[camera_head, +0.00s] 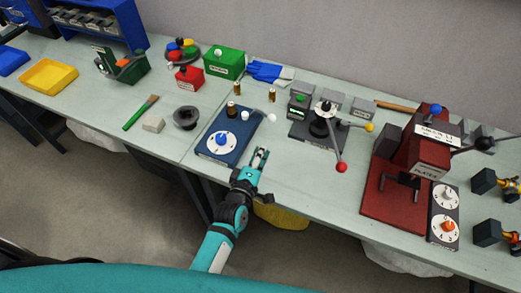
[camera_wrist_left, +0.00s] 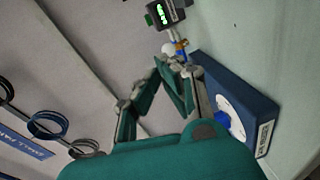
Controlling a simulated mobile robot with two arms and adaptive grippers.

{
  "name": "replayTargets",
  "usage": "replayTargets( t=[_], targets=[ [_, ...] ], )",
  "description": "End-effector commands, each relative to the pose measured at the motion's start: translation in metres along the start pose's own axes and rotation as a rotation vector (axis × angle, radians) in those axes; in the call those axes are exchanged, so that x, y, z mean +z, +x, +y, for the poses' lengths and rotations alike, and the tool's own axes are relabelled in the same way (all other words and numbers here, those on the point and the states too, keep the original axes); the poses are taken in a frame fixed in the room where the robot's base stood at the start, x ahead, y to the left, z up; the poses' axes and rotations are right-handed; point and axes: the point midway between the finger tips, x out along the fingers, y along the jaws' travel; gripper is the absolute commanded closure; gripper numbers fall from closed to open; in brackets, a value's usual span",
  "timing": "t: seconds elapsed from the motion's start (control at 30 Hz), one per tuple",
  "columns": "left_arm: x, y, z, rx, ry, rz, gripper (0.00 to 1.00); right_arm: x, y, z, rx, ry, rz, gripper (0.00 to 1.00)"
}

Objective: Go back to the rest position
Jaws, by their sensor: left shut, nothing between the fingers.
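My left gripper (camera_head: 260,158) is over the front part of the table (camera_head: 330,190) in the head view, to the right of a blue device with a white dial (camera_head: 222,143). Its fingers are shut with nothing between them. In the left wrist view the gripper (camera_wrist_left: 180,70) shows beside the same blue device (camera_wrist_left: 235,105), and I see a gap between them. My right gripper does not show in either view.
A grey device with red- and yellow-knobbed levers (camera_head: 320,125) stands right of the gripper. A red press (camera_head: 405,175) stands further right. A dark bowl (camera_head: 186,117), a green box (camera_head: 225,63) and a yellow tray (camera_head: 48,76) are to the left and back.

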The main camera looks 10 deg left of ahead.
Motion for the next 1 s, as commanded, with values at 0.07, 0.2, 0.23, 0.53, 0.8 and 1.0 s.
replayTargets(
  t=[0.07, 0.2, 0.23, 0.53, 0.8, 1.0],
  targets=[
    [0.000, 0.000, 0.000, 0.000, 0.000, 0.000, 1.00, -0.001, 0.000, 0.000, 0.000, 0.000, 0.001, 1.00],
    [0.000, 0.000, 0.000, 0.000, -0.001, 0.000, 1.00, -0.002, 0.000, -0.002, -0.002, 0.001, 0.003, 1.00],
    [0.000, 0.000, 0.000, 0.000, -0.001, 0.000, 1.00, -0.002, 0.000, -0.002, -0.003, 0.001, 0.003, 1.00],
    [-0.006, -0.025, -0.015, -0.143, 0.228, -0.096, 1.00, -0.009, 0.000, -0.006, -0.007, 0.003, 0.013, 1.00],
    [-0.029, -0.124, -0.045, -0.493, 0.809, -0.424, 1.00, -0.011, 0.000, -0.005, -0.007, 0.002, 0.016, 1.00],
    [-0.044, -0.182, -0.049, -0.636, 1.040, -0.610, 1.00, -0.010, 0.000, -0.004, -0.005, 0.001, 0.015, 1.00]
  ],
)
